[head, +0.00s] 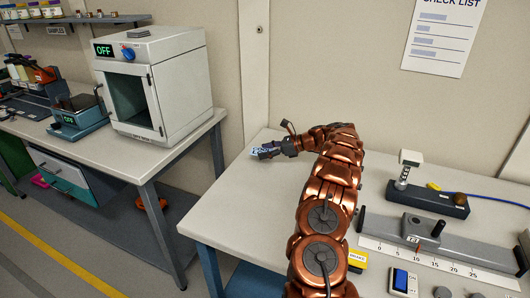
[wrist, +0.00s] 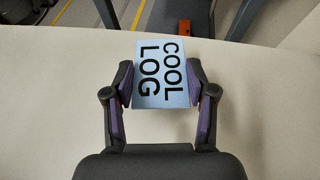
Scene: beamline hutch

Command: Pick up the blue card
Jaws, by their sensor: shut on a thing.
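The blue card (wrist: 162,75) is light blue with the black words "COOL LOG". In the wrist view it sits between the two fingers of my gripper (wrist: 162,90), with the finger pads touching its left and right edges. My gripper is shut on it. In the head view my gripper (head: 266,152) is over the left part of the near table, and a small part of the card (head: 256,151) shows at its tip. I cannot tell whether the card is touching the tabletop or lifted.
The near table (head: 225,205) is clear left of my arm. A grey rail with a scale (head: 440,253) and a dark block (head: 427,199) stand on its right. A white oven (head: 155,85) marked "OFF" is on the other bench, across a gap.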

